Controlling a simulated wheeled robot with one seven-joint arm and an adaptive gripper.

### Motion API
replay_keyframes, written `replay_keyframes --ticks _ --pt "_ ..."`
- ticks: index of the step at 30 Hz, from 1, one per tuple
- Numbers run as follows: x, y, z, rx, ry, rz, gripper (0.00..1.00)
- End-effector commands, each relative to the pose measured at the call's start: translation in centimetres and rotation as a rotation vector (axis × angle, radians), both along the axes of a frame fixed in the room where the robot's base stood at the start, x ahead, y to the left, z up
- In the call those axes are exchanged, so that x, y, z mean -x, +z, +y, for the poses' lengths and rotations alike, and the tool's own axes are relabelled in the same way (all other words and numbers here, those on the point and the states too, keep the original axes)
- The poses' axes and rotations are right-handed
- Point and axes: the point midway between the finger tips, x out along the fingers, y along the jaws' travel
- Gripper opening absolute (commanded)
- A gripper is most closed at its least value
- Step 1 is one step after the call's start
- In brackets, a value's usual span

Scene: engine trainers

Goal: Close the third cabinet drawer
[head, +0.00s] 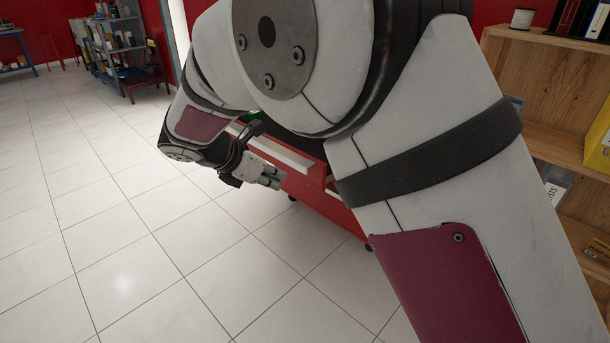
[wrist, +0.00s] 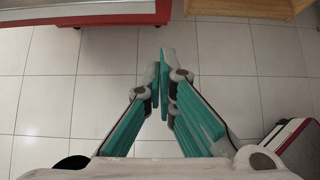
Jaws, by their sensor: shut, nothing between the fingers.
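The red cabinet (head: 318,197) stands low behind my arm in the head view, and my arm hides much of it. A pale strip (head: 284,154) shows along its upper side; I cannot tell whether this is the inside of an open drawer. I cannot pick out the third drawer. My gripper (head: 272,180) is beside the cabinet's near face, shut and empty; whether it touches is unclear. In the wrist view the teal fingers (wrist: 161,80) are together over the floor tiles, and a red edge (wrist: 85,20) of the cabinet is at the top left.
A wooden shelf (head: 545,85) with boxes and a yellow bin (head: 598,140) stands at the right. The white tiled floor (head: 110,220) is clear at the left and front.

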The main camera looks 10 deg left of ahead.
Motion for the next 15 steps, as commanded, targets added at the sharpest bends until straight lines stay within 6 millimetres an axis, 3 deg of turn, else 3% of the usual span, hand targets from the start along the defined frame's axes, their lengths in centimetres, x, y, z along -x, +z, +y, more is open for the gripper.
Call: replay_keyframes --ticks 15 --pt "-4.8 -6.4 -3.8 0.002 -0.002 0.001 0.0"
